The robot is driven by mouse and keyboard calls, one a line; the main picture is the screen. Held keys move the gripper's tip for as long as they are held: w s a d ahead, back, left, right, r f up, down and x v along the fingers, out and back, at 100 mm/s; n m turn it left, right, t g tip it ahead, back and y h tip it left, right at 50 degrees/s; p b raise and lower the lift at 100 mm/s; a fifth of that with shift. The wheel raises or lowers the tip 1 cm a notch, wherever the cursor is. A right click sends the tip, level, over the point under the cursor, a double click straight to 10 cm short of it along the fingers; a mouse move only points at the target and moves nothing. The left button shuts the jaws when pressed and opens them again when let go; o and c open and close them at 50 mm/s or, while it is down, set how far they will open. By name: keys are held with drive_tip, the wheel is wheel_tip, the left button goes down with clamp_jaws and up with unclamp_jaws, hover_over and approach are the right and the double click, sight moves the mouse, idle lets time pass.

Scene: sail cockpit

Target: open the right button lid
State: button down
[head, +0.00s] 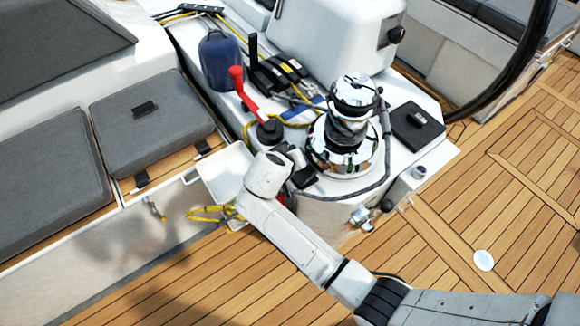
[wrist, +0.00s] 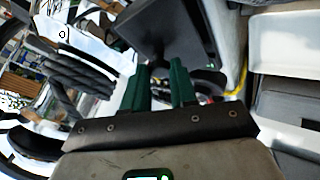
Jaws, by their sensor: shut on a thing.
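In the wrist view, a dark, flat, square lid (wrist: 170,28) stands just beyond my green fingers. My gripper (wrist: 160,86) is shut on its near edge; the exact contact is hard to see. In the head view, a small black lid (head: 304,178) sits beside the base of the chrome winch, and the end of my arm hides most of my gripper and whatever lies beneath it. I cannot tell from here how far the lid is raised.
The chrome winch (head: 345,145) stands close to the right of my gripper. A red-handled lever (head: 243,92) rises behind it. A white tray-like panel (head: 225,172) is at the left, with yellow rope (head: 208,213) below. The wooden deck (head: 490,200) at the right is mostly clear.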

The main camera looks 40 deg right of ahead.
drive_tip(key=a+h+b, duration=0.1)
drive_tip(key=b, duration=0.1)
drive_tip(key=a+h+b, duration=0.1)
drive_tip(key=h+b, duration=0.1)
drive_tip(key=b, duration=0.1)
drive_tip(key=shift+a+f+n+t+h, duration=0.25)
drive_tip(key=shift+f+n+t+h, duration=0.05)
drive_tip(key=shift+f+n, duration=0.1)
drive_tip(key=a+f+n+t+h+b, duration=0.3)
drive_tip(key=h+b, duration=0.6)
drive_tip(key=b, duration=0.8)
drive_tip(key=a+n+t, duration=0.1)
drive_tip(key=a, duration=0.1)
drive_tip(key=shift+a+h, duration=0.3)
drive_tip(key=shift+h, duration=0.1)
drive_tip(key=shift+r, duration=0.1)
drive_tip(key=c, duration=1.2)
unclamp_jaws()
drive_tip(key=shift+a+b, duration=0.1)
drive_tip(key=shift+b, duration=0.2)
